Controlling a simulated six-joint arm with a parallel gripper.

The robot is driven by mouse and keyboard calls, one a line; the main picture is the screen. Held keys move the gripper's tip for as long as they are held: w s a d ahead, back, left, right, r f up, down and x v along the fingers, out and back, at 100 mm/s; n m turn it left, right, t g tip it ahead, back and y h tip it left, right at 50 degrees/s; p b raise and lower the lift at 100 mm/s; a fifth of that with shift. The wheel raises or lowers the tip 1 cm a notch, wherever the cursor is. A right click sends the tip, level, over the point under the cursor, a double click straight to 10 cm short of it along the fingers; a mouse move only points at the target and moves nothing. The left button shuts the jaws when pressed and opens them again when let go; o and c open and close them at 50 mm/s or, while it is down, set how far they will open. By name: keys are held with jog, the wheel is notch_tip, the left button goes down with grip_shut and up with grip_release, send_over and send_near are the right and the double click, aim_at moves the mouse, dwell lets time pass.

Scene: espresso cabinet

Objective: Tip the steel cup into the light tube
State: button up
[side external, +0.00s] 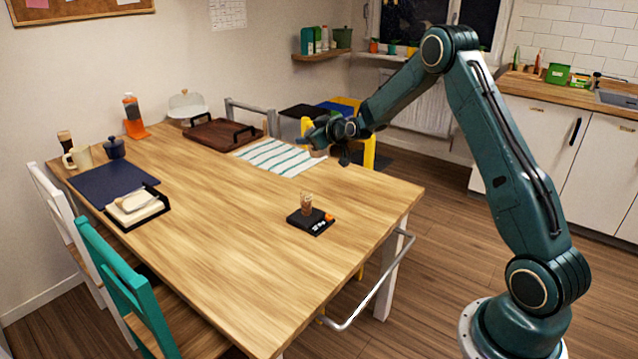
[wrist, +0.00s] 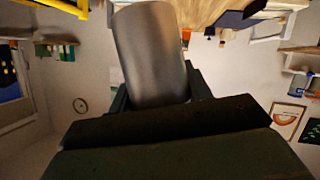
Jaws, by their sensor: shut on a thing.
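My gripper (side external: 322,136) is above the far right part of the table, near the striped cloth. In the wrist view, it is shut on the steel cup (wrist: 150,55), a plain grey metal cylinder between the fingers. The cup's mouth and contents cannot be seen there. In the side view, the cup is hard to make out against the gripper. The light tube (side external: 307,203), small and brownish, stands upright on a black scale (side external: 311,222) near the table's right edge. The gripper is behind and above the tube, well apart from it.
An orange knob-like thing (side external: 329,217) sits at the scale. The striped cloth (side external: 277,157) and a brown tray (side external: 222,135) lie at the back. A dark mat (side external: 108,184) and a black-edged holder (side external: 138,206) are at left. The table between is clear.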

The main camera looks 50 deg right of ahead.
jog(key=shift+f+m+y, duration=0.8)
jog(key=shift+f+m, duration=0.2)
jog(key=shift+f, duration=0.05)
jog(key=shift+a, duration=0.1)
dwell(0.4)
